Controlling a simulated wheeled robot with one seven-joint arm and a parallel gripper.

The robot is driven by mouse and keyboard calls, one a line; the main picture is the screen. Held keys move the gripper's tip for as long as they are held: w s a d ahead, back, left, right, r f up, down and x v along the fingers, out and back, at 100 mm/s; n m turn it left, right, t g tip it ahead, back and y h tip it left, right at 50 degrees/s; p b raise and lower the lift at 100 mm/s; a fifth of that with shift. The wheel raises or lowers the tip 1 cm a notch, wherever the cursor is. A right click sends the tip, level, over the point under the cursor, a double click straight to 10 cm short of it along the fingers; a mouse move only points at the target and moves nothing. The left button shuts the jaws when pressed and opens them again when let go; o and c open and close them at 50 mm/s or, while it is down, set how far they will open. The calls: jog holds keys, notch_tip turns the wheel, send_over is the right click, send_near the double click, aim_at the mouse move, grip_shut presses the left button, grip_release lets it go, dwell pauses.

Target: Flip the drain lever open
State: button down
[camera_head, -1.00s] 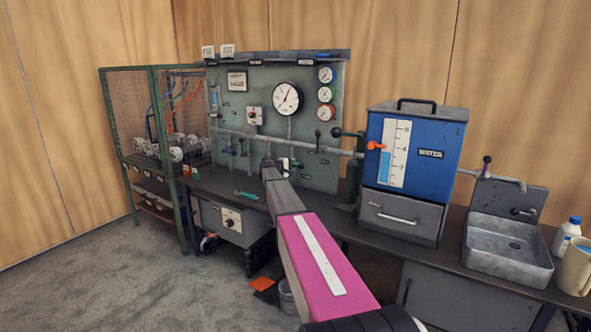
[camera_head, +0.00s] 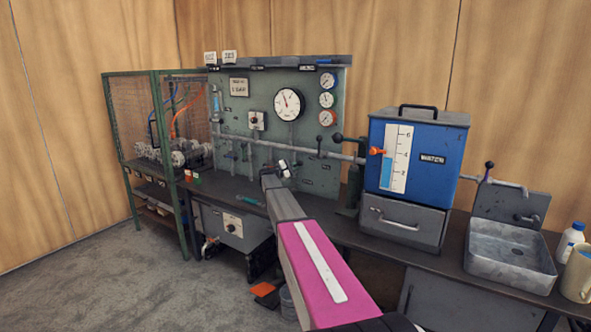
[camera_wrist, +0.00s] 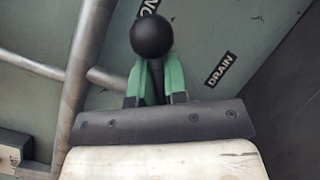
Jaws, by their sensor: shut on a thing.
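The drain lever is a dark stem with a round black knob (camera_wrist: 152,37), seen in the wrist view. My gripper (camera_wrist: 155,78) has green fingertips on both sides of the stem just below the knob, and it is shut on the lever. A black DRAIN label (camera_wrist: 221,69) is on the green panel to the right of the knob. In the head view my gripper (camera_head: 284,168) is at the lower part of the panel, and the lever there is too small and covered to make out.
Grey pipes (camera_wrist: 80,80) run close to the left of my gripper in the wrist view. In the head view, the green gauge panel (camera_head: 245,135) stands behind the bench, with a blue water tank (camera_head: 435,145) and metal sink (camera_head: 510,262) to the right.

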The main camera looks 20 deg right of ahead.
jog(key=shift+s+d+r, duration=0.1)
jog(key=shift+s+r, duration=0.1)
jog(key=shift+s, duration=0.25)
jog(key=c, duration=1.2)
grip_release()
jog(key=shift+r, duration=0.1)
jog(key=shift+o, duration=0.2)
jog(key=shift+w, duration=0.15)
